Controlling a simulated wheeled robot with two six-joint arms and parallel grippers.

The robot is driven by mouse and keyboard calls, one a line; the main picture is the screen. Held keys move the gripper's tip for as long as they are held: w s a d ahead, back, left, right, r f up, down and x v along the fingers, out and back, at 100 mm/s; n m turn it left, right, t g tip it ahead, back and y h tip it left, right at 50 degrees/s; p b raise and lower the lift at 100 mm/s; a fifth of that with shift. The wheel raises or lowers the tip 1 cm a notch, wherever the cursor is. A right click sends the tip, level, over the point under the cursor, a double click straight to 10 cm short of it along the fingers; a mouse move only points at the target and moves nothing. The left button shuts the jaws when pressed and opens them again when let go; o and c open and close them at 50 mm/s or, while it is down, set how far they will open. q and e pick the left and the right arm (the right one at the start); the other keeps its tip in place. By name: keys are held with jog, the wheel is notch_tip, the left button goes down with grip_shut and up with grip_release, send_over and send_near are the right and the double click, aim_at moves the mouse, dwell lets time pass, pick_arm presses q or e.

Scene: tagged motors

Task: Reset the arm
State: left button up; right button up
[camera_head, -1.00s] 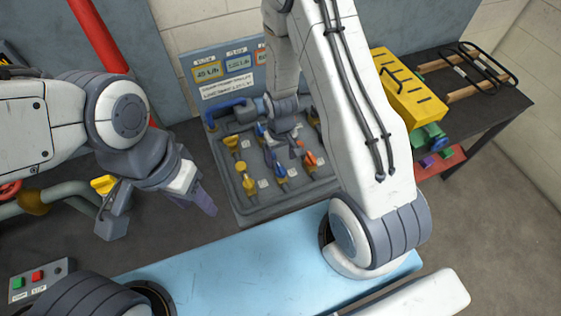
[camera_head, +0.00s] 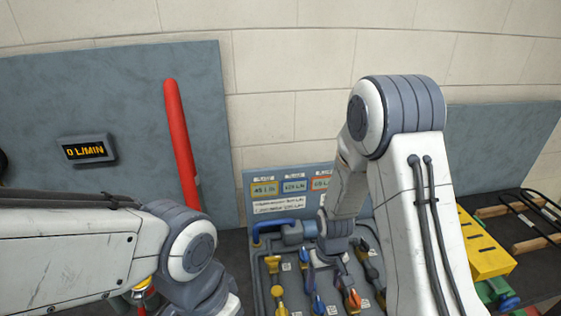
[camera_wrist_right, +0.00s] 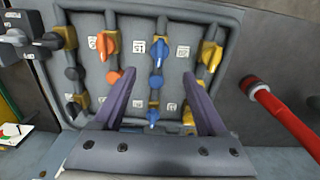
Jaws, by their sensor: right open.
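My right arm (camera_head: 412,215) comes down from an upper joint at the right of the head view. Its gripper (camera_head: 328,255) is over the grey valve panel (camera_head: 251,232), partly hidden by its own wrist. In the right wrist view, the right gripper (camera_wrist_right: 158,76) is open, with two purple fingers apart and nothing held. A blue valve handle (camera_wrist_right: 156,81) shows between the fingers; contact cannot be told. My left arm (camera_head: 75,255) reaches in from the left, and its gripper is below the frame.
A red pipe (camera_head: 181,140) stands left of the panel. A flow display (camera_head: 86,150) reading 0 L/MIN hangs on the grey wall board. A yellow block (camera_head: 484,246) and a black rack (camera_head: 528,212) lie at right. Orange and yellow handles surround the right fingers.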

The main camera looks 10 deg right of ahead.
jog(key=s+a+r+n+b, duration=0.3)
jog(key=s+a+r+b, duration=0.2)
jog(key=s+a+r, duration=0.4)
jog(key=s+a+r+n+y+b, duration=0.1)
jog(key=s+a+r+n+b, duration=0.1)
jog(key=s, duration=0.7)
jog(key=shift+a+r+n, duration=0.7)
jog(key=shift+a+n, duration=0.1)
